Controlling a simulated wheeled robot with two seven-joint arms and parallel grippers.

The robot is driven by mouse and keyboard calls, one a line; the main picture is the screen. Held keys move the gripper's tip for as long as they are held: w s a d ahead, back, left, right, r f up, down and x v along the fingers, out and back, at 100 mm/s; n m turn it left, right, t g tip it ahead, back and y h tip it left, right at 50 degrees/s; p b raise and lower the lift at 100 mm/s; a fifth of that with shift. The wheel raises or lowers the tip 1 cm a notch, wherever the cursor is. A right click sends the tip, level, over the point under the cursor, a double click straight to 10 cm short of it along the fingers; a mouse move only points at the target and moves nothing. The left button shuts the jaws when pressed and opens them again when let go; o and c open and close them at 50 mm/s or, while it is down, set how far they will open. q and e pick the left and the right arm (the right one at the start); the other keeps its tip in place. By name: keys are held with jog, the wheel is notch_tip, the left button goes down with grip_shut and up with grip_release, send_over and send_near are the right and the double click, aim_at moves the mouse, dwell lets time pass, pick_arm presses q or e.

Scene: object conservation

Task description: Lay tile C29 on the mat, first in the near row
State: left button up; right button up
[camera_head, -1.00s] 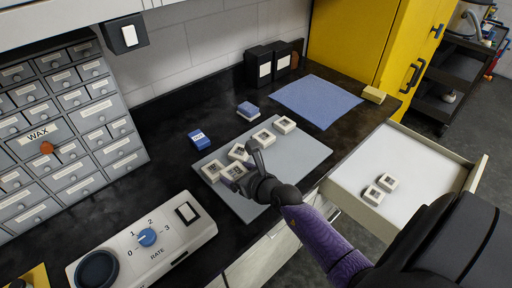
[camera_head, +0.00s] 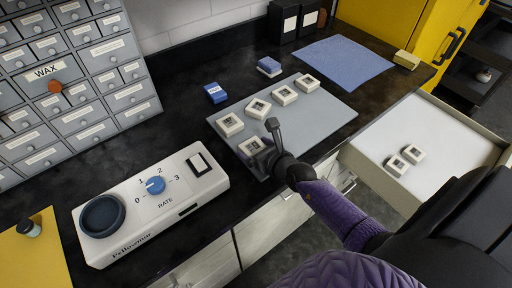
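The grey mat (camera_head: 318,112) lies on the black counter. Several white tiles stand on it in a slanting far row, one of them the leftmost tile (camera_head: 229,124). A single tile (camera_head: 251,147) lies in the near row at the left end, in front of that leftmost tile. Its marking is too small to read, so I cannot confirm it is C29. My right gripper (camera_head: 267,143) is at the right side of this tile, low over the mat. One finger stands up apart from the tile; the other is mostly hidden. It looks open. My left gripper is out of view.
An open drawer (camera_head: 436,125) at the right holds two more white tiles (camera_head: 404,160). A blue box (camera_head: 215,93) and a blue-and-white block (camera_head: 269,67) stand behind the mat. A blue cloth (camera_head: 343,62) lies beyond. The Fellowmor device (camera_head: 150,210) stands at the front left.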

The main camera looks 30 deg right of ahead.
jog(key=shift+r, duration=0.25)
jog(key=p+v, duration=0.4)
jog(key=v, duration=0.7)
jog(key=shift+s, duration=0.2)
jog(key=shift+s+r, duration=0.1)
jog(key=shift+s, duration=0.2)
